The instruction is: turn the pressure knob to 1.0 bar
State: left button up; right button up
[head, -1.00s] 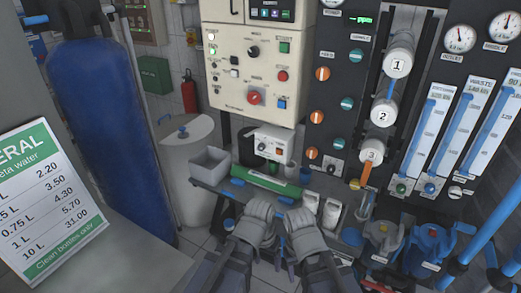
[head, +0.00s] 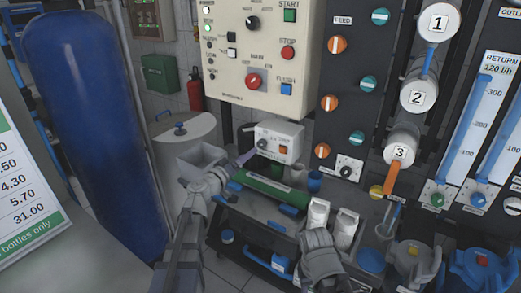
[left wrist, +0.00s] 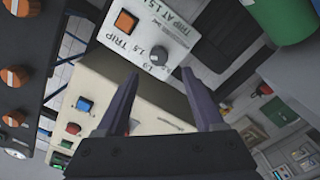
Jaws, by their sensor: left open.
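The pressure knob (head: 262,143) is a small grey dial on the front of a white box (head: 279,133). In the left wrist view the knob (left wrist: 158,56) shows beside printed marks with 1.0, 1.5 and TRIP. I cannot read its pointer surely. My left gripper (head: 246,157) is just left of and below the knob in the head view. In the left wrist view the left gripper (left wrist: 158,77) is open and empty, its two dark fingers apart with the knob beyond the gap. My right gripper (head: 318,240) is low in the head view; its fingers are not clear.
The box has an orange switch (left wrist: 125,21). A cream control panel (head: 225,80) hangs above. A green tube (head: 270,190) lies on the bench below. White bags (head: 317,215) stand near the right gripper. A grey bin (head: 200,160) stands at the left.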

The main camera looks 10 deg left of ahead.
aim_at(260, 145)
pick_arm(q)
jog(key=shift+x, duration=3.95)
jog(key=shift+s+d, duration=0.1)
grip_shut()
